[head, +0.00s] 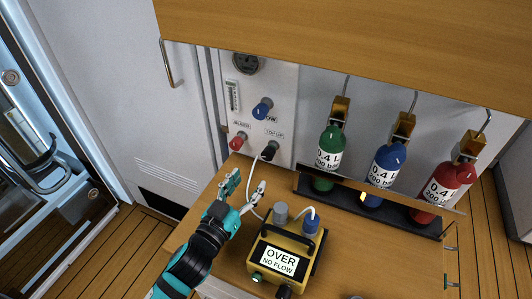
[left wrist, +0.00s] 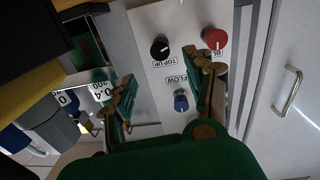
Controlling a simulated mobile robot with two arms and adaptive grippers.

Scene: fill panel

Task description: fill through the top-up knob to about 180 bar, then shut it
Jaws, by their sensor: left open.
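The black TOP UP knob (head: 270,150) sits low on the white panel (head: 285,92), right of the red BLEED knob (head: 238,140) and below the blue FLOW knob (head: 262,108). In the left wrist view the TOP UP knob (left wrist: 160,48), red knob (left wrist: 214,39) and blue knob (left wrist: 181,102) all show. My left gripper (head: 244,187) is open and empty, below and in front of the knobs, apart from them. A dark round gauge (head: 246,62) is at the panel's top, partly covered; its reading cannot be made out. My right gripper is not in view.
A yellow meter (head: 280,261) reading "OVER NO FLOW" stands on the wooden bench right of my left gripper. A white hose runs nearby. Green (head: 331,146), blue (head: 388,164) and red (head: 446,184) cylinders stand in a rack at right. A wooden shelf (head: 370,35) overhangs the panel.

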